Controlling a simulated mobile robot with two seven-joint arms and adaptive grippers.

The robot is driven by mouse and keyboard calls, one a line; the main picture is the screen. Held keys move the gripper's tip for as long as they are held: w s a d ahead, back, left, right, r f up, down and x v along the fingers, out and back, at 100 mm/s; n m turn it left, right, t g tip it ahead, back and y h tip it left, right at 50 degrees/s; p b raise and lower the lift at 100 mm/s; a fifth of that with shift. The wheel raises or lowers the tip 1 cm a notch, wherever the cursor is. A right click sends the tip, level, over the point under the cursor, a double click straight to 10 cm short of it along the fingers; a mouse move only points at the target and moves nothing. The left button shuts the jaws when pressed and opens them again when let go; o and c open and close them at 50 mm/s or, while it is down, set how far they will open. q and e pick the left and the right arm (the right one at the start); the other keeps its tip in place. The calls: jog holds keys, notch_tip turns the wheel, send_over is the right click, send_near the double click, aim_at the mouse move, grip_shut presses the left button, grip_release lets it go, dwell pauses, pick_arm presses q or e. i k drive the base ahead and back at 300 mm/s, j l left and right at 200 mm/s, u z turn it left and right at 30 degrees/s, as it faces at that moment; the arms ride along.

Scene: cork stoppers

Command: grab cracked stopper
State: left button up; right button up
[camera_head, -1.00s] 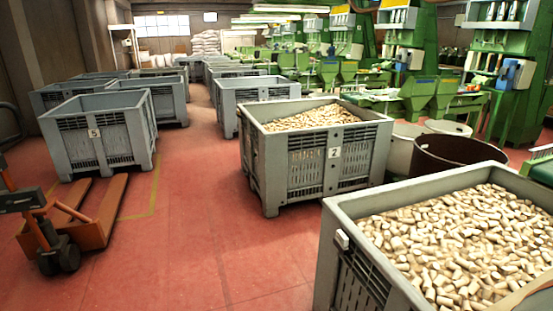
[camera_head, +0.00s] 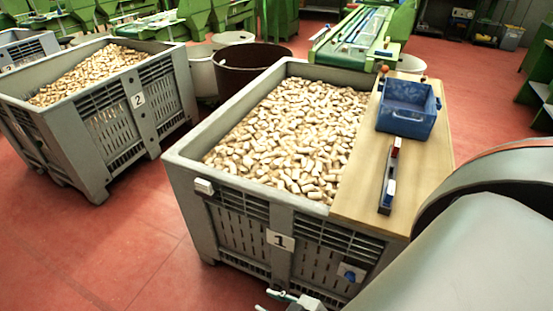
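Many pale cork stoppers (camera_head: 290,135) fill the grey crate marked 1 (camera_head: 232,225), right of centre. I cannot tell at this size which stopper is cracked. My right arm comes in large and grey at the lower right. A small part of my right gripper (camera_head: 287,298) shows at the bottom edge, in front of the crate and apart from the stoppers. Most of it is cut off, so I cannot tell whether it is open. My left gripper is not in view.
A wooden board (camera_head: 355,190) covers the crate's right part and carries a blue bin (camera_head: 407,120) and a small bar-shaped tool (camera_head: 389,180). Crate 2 (camera_head: 75,150), also full of corks, stands left. Brown (camera_head: 250,72) and white drums stand behind. Red floor between the crates is clear.

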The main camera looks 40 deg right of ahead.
aim_at(244, 162)
jog(key=i+j+z, duration=0.15)
jog(key=z, duration=0.25)
jog(key=i+j+z, duration=0.1)
jog(key=z, duration=0.3)
jog(key=j+z, duration=0.35)
jog(key=i+j+z, duration=0.15)
jog(key=j+z, duration=0.2)
jog(key=z, duration=0.15)
jog(key=i+j+z, duration=0.1)
jog(key=j+z, duration=0.35)
